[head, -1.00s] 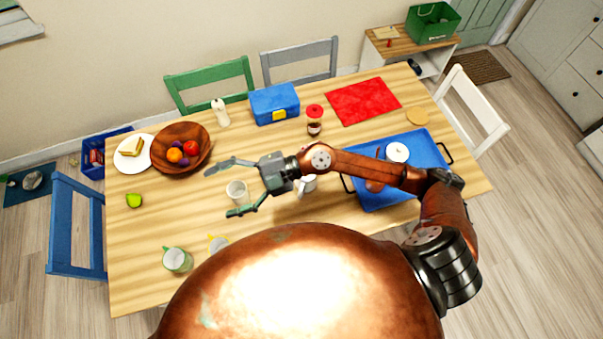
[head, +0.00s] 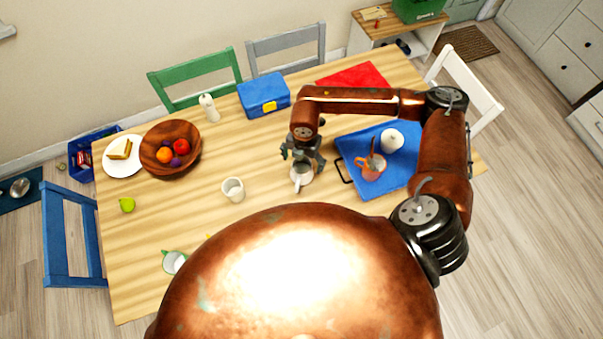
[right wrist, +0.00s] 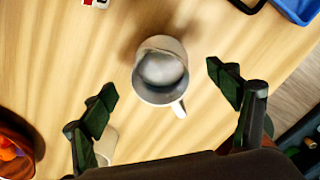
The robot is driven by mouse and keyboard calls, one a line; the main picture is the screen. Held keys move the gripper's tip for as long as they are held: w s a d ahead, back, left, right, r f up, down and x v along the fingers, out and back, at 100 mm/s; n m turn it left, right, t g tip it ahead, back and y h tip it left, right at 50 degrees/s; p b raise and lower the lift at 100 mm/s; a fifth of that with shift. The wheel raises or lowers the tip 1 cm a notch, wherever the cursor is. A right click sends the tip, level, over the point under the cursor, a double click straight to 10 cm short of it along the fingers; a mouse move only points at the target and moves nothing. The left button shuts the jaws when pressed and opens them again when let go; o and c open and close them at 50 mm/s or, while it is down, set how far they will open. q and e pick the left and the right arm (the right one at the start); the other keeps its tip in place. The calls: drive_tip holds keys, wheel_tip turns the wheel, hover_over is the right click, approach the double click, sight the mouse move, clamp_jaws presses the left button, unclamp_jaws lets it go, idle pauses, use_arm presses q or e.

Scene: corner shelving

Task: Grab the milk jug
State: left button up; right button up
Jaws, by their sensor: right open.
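The milk jug (head: 302,177), a white-grey vessel with a handle, stands upright on the wooden table just left of the blue tray. My right gripper (head: 303,158) points down over it, and its fingers are partly hidden in the head view. In the right wrist view, the jug (right wrist: 161,70) shows its open mouth, with the handle toward the lower right. The open right gripper's (right wrist: 162,82) dark green fingers are spread on either side of it, apart from it. My left gripper is not in view.
A white cup (head: 233,189) stands left of the jug. A wooden fruit bowl (head: 152,160) is far left. Bare table lies between bowl and cup.

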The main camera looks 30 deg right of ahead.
drive_tip(key=f, duration=0.3)
drive_tip(key=shift+s+a+f, duration=0.1)
drive_tip(key=shift+a+f, duration=0.1)
drive_tip(key=shift+f, duration=0.15)
drive_tip(key=shift+c, duration=0.3)
drive_tip(key=c, duration=2.1)
drive_tip(key=shift+r, duration=0.25)
